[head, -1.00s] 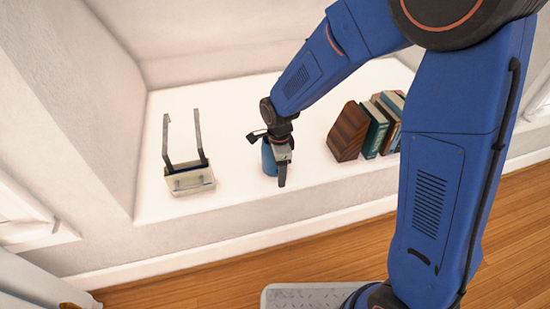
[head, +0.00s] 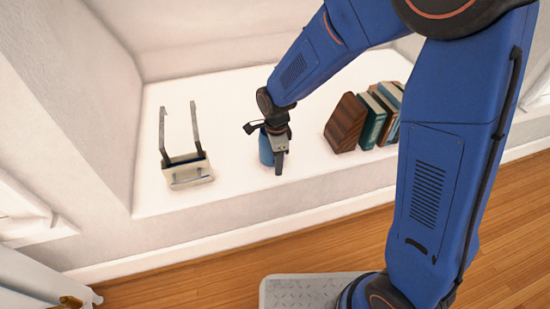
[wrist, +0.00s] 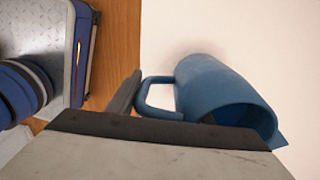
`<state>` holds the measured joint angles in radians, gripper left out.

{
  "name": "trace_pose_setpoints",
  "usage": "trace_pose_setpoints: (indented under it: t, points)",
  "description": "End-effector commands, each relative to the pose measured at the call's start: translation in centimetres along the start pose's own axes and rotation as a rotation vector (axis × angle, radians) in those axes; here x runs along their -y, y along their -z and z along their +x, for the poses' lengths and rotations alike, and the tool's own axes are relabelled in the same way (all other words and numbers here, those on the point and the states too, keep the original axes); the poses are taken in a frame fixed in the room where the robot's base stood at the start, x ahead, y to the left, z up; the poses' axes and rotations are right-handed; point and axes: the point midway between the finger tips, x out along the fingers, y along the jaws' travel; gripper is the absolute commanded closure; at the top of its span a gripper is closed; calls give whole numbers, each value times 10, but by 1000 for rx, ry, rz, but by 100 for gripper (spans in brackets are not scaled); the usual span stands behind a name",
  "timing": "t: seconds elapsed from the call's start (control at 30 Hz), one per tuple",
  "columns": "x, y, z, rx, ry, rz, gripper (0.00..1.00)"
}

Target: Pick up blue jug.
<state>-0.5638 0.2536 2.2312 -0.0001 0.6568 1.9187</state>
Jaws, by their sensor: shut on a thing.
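The blue jug (head: 265,150) is on the white ledge in the head view, partly hidden behind my gripper (head: 280,165). In the wrist view the blue jug (wrist: 215,92) lies across the right half of the picture, with its open rim at the lower right and its handle toward the left. One finger of my gripper (wrist: 125,95) shows beside the handle; the other finger is hidden. My gripper is shut on the jug. I cannot tell whether the jug touches the ledge.
The white ledge (head: 230,190) also holds a cream holder with two upright metal arms (head: 188,170) on the left. A wooden block (head: 346,123) and several books (head: 375,115) stand on the right. The wooden floor (head: 215,262) lies in front and below.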

Motion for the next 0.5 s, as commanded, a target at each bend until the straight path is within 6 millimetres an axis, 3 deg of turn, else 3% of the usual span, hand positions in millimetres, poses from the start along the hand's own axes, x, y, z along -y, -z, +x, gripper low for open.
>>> trace_pose_setpoints:
  t: [0.5]
  points:
    - [1, 0, -80, 1, 3, 0, 100]
